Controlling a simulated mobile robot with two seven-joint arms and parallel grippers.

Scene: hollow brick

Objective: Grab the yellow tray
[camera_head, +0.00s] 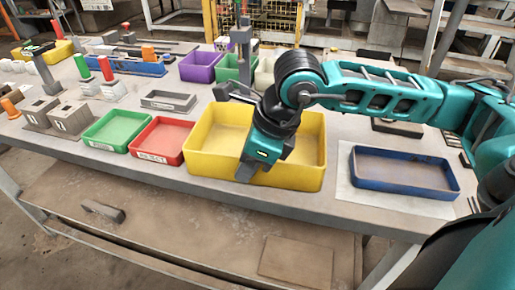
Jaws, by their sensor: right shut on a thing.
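The yellow tray (212,167) stands near the front edge of the workbench, at the middle of the view. It is rectangular, deep and looks empty. My right gripper (246,172) comes in from the right above the tray and reaches down to its front wall. It is shut on that wall, with a dark finger showing at the front rim. The gripper and wrist hide the middle of the tray. My left gripper is not in view.
A red tray (161,140) and a green tray (117,128) stand left of the yellow tray. A blue tray (404,171) lies on a pale mat to the right. The lower shelf (180,225) is below the bench.

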